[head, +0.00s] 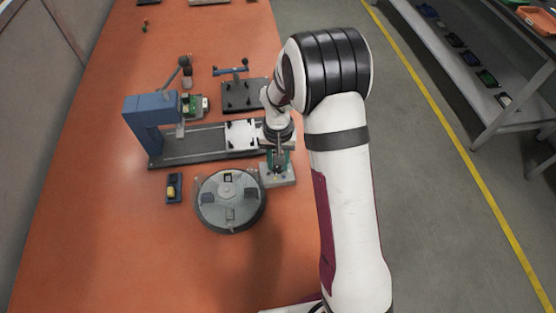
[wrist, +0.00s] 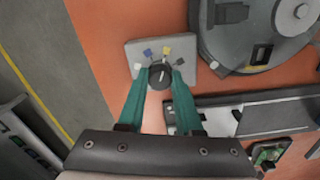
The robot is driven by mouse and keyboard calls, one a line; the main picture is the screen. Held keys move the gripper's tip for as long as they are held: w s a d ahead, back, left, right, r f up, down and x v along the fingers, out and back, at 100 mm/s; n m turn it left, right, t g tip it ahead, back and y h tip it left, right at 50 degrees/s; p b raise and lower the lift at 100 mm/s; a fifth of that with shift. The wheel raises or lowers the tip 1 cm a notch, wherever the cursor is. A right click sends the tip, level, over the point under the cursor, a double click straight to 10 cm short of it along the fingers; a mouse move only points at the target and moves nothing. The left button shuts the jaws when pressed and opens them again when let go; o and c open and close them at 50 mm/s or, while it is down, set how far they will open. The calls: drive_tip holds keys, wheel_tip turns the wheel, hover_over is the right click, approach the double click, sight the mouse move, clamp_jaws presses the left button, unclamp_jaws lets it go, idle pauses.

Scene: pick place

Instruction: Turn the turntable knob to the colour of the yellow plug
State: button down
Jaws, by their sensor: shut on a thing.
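The knob (wrist: 160,75) is black and round, on a light grey control box (wrist: 188,70), which shows right of the turntable in the head view (head: 284,180). White, blue, yellow and dark marks fan around it; the yellow mark (wrist: 166,50) is above it. Its pale pointer line tilts roughly towards yellow, but is too small to read exactly. My gripper (wrist: 160,77) has its teal fingers closed on both sides of the knob. The grey turntable (head: 207,212) carries several fixtures. A yellow piece (head: 171,191), perhaps the plug, sits in a dark block left of it.
A blue press frame (head: 143,112) stands on a dark rail (head: 195,148) behind the turntable. A green circuit board (head: 195,106) and a dark fixture (head: 240,95) are farther back. The orange table (head: 130,240) is clear at the front left.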

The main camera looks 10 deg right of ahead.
drive_tip(key=c, duration=0.6)
unclamp_jaws()
drive_tip(key=shift+r, duration=0.1)
wheel_tip(320, 180, up, 16)
drive_tip(key=shift+f, duration=0.15)
drive_tip(key=s+r+m, duration=0.1)
drive_tip(key=s, duration=0.8)
drive_tip(key=s+r+m+y, duration=0.1)
drive_tip(key=s, duration=0.8)
drive_tip(key=s+r+m, duration=0.1)
drive_tip(key=s, duration=0.8)
drive_tip(key=shift+s+a+y, duration=0.25)
drive_tip(key=shift+y, duration=0.15)
